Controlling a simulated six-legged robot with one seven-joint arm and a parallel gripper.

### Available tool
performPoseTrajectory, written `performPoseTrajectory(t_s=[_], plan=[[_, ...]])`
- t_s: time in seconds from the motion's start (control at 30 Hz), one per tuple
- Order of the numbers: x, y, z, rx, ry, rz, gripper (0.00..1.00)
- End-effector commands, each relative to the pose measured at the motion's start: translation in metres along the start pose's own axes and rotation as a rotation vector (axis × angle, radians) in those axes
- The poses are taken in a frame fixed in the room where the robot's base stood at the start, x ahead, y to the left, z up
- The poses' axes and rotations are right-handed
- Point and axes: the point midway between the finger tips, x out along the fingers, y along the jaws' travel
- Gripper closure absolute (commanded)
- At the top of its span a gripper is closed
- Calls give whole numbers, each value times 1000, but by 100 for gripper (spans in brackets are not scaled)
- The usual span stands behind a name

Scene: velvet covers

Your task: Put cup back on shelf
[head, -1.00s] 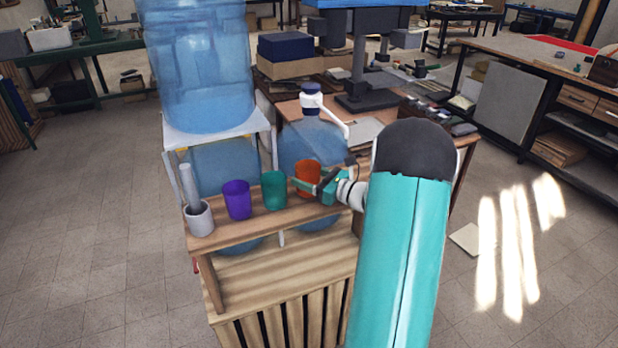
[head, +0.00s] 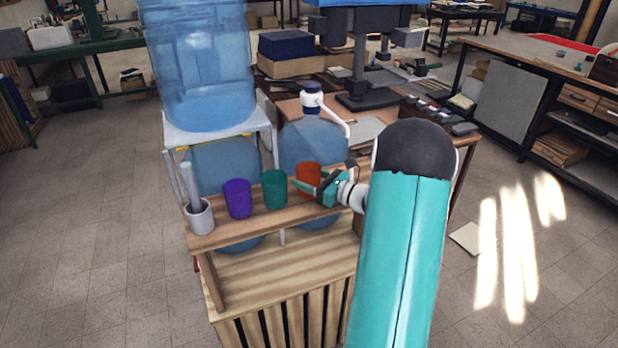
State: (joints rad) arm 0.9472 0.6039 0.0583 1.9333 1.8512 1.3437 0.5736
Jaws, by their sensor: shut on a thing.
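An orange-red cup (head: 309,175) is at the right end of the row on the wooden shelf (head: 236,229), upright. My gripper (head: 308,186) reaches in from the right and is shut on this cup. Part of the cup is hidden behind the gripper. The cup appears to be at the shelf top; I cannot tell whether its base touches the wood. A green cup (head: 274,189) and a purple cup (head: 238,199) stand upright to its left, apart from it.
A grey holder (head: 200,217) with a pale cylinder stands at the shelf's left end. More blue bottles (head: 313,142) stand close behind the cups. Open floor (head: 95,270) lies to the left.

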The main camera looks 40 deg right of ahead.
Motion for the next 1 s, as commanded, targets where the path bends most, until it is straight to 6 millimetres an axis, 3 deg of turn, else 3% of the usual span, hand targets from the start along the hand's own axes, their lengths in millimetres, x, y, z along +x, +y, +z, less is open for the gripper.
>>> performPoseTrajectory(t_s=[0.03,0.17,0.57,0.77,1.0], plan=[[0,0,0,0,-1,0,37],[0,0,0,0,0,0,13],[-8,-1,0,0,0,-2,13],[-42,-1,0,0,0,-4,13],[-96,-1,0,-1,1,-4,13]])
